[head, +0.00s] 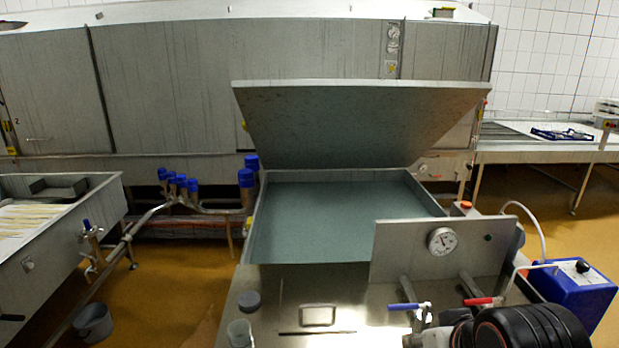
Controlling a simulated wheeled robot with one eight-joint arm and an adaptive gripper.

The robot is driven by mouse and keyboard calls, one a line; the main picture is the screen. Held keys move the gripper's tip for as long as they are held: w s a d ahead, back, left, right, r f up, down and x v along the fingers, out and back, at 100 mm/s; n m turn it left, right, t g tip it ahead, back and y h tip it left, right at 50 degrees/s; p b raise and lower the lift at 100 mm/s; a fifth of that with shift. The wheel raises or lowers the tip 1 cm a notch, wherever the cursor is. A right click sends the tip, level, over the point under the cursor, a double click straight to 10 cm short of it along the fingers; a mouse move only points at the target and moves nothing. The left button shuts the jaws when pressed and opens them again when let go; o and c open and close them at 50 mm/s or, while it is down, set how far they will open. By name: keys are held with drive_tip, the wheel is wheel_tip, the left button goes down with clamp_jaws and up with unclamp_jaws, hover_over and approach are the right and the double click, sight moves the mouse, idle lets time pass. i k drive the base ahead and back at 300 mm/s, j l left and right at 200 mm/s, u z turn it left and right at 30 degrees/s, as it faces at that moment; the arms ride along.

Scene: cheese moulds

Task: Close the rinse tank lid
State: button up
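The rinse tank lid (350,125) is a broad grey metal panel in the middle of the head view. It stands raised and tilted over the back of the tank, with its wide free edge up and its narrower edge near the tank's back rim. The rinse tank (252,232) below it is open and shows blue-green liquid (340,212). Dark rounded, ribbed parts at the bottom right look like my arm, near the tank's front right. No gripper fingers show, so my gripper is not in view.
A metal panel with a round gauge (442,241) stands at the tank's front right, above blue- and red-handled valves. A blue box (575,292) with tubing is at the right. A cup (240,334) stands on the front ledge. A grey bucket (94,323) is on the floor at left.

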sight(337, 124)
drive_tip(key=i+j+z, duration=0.15)
drive_tip(key=j+z, duration=0.25)
drive_tip(key=j, duration=1.1)
drive_tip(key=j+z, duration=0.4)
drive_tip(key=j, duration=1.1)
drive_tip(key=i+j+z, duration=0.2)
drive_tip(key=j, duration=0.2)
drive_tip(key=i+j+z, duration=0.15)
drive_tip(key=j, duration=0.3)
drive_tip(key=i+j+z, duration=0.2)
drive_tip(key=j, duration=0.25)
drive_tip(key=i+j+z, duration=0.15)
drive_tip(key=j, duration=0.35)
drive_tip(key=i+j+z, duration=0.2)
drive_tip(key=j, duration=0.3)
drive_tip(key=j+z, duration=0.15)
drive_tip(key=j, duration=0.35)
